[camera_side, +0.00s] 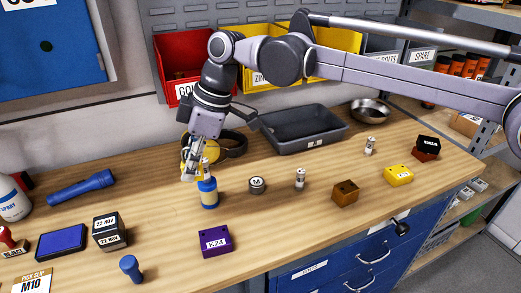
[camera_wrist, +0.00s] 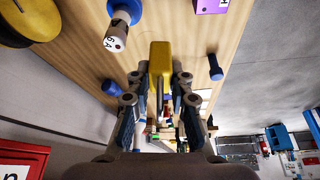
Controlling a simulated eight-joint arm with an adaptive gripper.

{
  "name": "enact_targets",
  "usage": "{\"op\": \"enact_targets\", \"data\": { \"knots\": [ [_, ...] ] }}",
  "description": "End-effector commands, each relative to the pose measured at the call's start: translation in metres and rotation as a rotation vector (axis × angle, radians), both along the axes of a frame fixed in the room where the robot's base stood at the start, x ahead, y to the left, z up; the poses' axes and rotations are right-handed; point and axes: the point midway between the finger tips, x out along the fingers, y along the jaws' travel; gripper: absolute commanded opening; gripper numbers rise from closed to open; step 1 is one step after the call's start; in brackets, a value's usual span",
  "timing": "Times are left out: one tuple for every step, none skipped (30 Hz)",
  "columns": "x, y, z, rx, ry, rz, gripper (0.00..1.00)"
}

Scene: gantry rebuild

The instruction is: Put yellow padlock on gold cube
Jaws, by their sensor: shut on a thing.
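My gripper (camera_wrist: 161,85) is shut on a yellow thing (camera_wrist: 160,60), taken as the yellow padlock, which sticks out past the fingertips in the wrist view. In the side view my gripper (camera_side: 189,172) is above the left-middle of the bench, and I cannot make out the held thing there. A brownish-gold block (camera_side: 345,193) with a dark spot sits near the bench's front edge, well to the right of my gripper. It looks like the gold cube. A yellow block (camera_side: 398,174) with a white label lies farther right.
Headphones (camera_side: 235,144) and a grey tray (camera_side: 300,143) are behind. A purple block (camera_side: 216,241), a round weight (camera_side: 257,185) and small cylinders (camera_side: 300,180) stand around the bench.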

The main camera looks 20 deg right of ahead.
Motion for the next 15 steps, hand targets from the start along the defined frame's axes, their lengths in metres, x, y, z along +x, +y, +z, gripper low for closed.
{"op": "enact_targets", "data": {
  "knots": [
    [0.002,-0.017,0.003,0.000,0.000,-0.031,0.00],
    [0.003,-0.027,0.005,-0.001,-0.001,-0.048,0.00],
    [0.005,-0.041,0.007,-0.001,-0.001,-0.069,0.00],
    [0.006,-0.052,0.009,-0.001,0.000,-0.086,0.00],
    [0.007,-0.063,0.011,-0.002,0.000,-0.102,0.00],
    [0.009,-0.079,0.014,-0.002,0.001,-0.122,0.00],
    [0.009,-0.091,0.016,-0.003,0.001,-0.137,0.00],
    [0.010,-0.103,0.018,-0.003,0.001,-0.151,0.00],
    [0.011,-0.120,0.021,-0.004,0.002,-0.169,0.00],
    [0.011,-0.134,0.023,-0.004,0.001,-0.183,0.00],
    [0.011,-0.147,0.025,-0.004,0.002,-0.198,0.00],
    [0.011,-0.166,0.028,-0.005,0.002,-0.217,0.00],
    [0.010,-0.180,0.030,-0.005,0.002,-0.230,0.00],
    [0.008,-0.194,0.032,-0.005,0.002,-0.245,0.00],
    [0.006,-0.212,0.034,-0.005,0.002,-0.263,0.00]
  ]
}}
